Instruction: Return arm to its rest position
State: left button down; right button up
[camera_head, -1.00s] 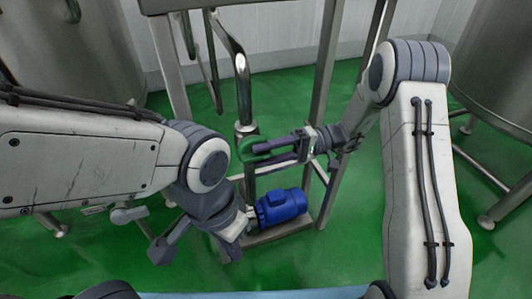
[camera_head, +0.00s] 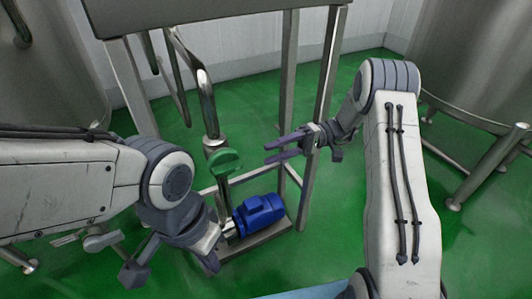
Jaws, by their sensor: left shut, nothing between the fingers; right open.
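My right gripper (camera_head: 272,151) is in the middle of the head view, its two purple-grey fingers pointing left. It is open and empty. Its tips are a short way to the right of a green valve handle (camera_head: 222,162) on a steel pipe and do not touch it. My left gripper (camera_head: 172,268) is low at the left, below its bent wrist.
A blue motor (camera_head: 258,214) sits on a low metal frame below the handle. Steel posts (camera_head: 331,70) stand close behind my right gripper. Steel tanks (camera_head: 470,60) stand at both sides. Green floor (camera_head: 330,235) is open between the motor and my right arm.

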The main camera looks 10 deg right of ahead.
dwell(0.4)
jog(key=s+a+r+n+g+h, duration=0.1)
jog(key=s+a+r+g+h, duration=0.1)
jog(key=s+a+h, duration=0.9)
jog(key=s+d+f+n+t+h, duration=0.1)
jog(key=s+d+n+t+h, duration=0.3)
jog(key=s+t, duration=0.7)
notch_tip(320, 180, up, 28)
jog(key=s+m+g+h+p, duration=0.1)
jog(key=s+g+p, duration=0.2)
jog(key=p, duration=2.5)
jog(key=shift+f, duration=0.15)
jog(key=shift+d, duration=0.1)
